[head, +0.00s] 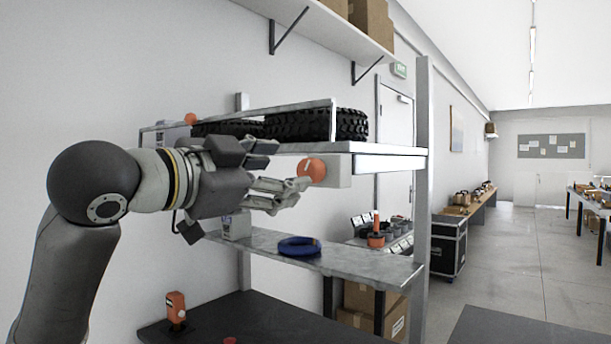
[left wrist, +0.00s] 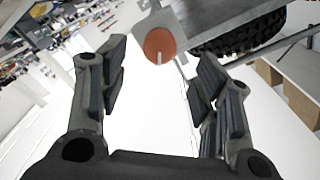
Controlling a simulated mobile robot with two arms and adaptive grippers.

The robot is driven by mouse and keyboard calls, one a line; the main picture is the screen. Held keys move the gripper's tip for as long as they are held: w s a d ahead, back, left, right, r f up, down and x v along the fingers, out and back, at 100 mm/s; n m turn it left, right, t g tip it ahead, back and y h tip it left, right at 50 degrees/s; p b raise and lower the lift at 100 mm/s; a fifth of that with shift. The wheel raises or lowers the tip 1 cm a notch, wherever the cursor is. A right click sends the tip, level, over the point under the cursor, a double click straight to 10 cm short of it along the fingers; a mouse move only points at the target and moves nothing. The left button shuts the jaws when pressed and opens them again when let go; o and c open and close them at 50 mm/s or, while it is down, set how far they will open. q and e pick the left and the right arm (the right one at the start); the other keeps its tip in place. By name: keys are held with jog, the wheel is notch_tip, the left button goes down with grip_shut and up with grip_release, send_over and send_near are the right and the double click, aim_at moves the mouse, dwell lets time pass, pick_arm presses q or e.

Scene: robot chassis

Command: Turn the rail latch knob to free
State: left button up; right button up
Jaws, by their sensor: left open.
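The orange round latch knob (head: 313,170) sits on a pale block (head: 338,173) under the front edge of the upper shelf (head: 385,149). My left gripper (head: 295,190) is open in front of the knob, its fingertips close to it in the head view. Whether they touch it cannot be told there. In the left wrist view the knob (left wrist: 160,45) shows beyond and between the two open fingers (left wrist: 160,85), with a light line mark on its lower face. Nothing is between the fingers. My right gripper is not in view.
Black tyres (head: 310,125) lie on the upper shelf behind a rail. The lower shelf (head: 365,264) holds a blue ring (head: 299,246) and a small pale container (head: 237,225). A metal post (head: 422,200) stands right of the knob. Open floor lies further right.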

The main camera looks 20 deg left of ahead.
aim_at(305, 172)
pick_arm(q)
jog(key=x, duration=0.7)
jog(key=shift+w+d+f+p, duration=0.1)
jog(key=shift+w+p, duration=0.1)
jog(key=shift+p, duration=0.15)
jog(key=c, duration=1)
